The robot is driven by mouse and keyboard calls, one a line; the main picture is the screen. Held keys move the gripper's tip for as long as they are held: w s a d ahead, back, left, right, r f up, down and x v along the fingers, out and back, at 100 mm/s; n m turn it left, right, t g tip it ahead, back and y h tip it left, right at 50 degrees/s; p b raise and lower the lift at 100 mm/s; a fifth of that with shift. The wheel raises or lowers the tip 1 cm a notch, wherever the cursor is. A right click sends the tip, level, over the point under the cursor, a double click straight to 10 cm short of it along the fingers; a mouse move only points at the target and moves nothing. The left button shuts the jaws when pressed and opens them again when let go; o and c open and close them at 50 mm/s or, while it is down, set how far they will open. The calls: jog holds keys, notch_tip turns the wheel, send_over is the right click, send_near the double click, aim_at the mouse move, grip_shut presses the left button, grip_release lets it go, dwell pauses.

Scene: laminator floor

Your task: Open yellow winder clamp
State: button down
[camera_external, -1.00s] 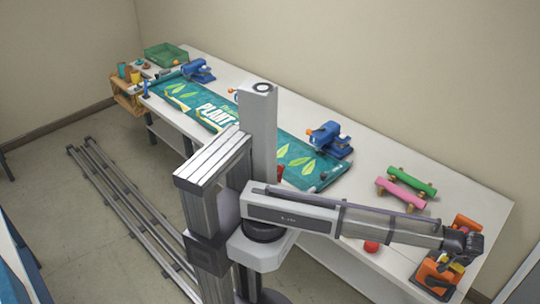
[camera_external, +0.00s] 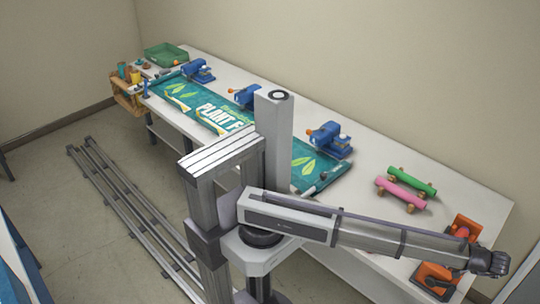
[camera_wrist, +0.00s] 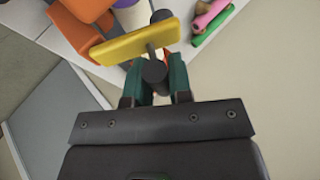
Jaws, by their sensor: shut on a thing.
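The yellow winder clamp (camera_wrist: 133,43) shows in the wrist view as a flat yellow bar with a dark rod and round knob (camera_wrist: 153,72). My gripper (camera_wrist: 156,86) has its teal fingers shut on either side of this dark knob. The bar lies just beyond the fingertips, beside the orange winder (camera_wrist: 68,38). In the external view, my gripper (camera_external: 489,262) is at the right end of the table, and the orange winder (camera_external: 437,279) is partly hidden by my arm. I cannot make out the yellow clamp there.
A pink roll (camera_external: 400,194) and a green roll (camera_external: 412,181) lie on the white table (camera_external: 478,200) left of the winder. Blue machines (camera_external: 329,140) stand along the banner (camera_external: 200,107). Open floor lies beyond the table's right end.

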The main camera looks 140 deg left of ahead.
dwell(0.3)
jog(key=c, duration=1)
grip_release()
jog(key=shift+c, duration=0.2)
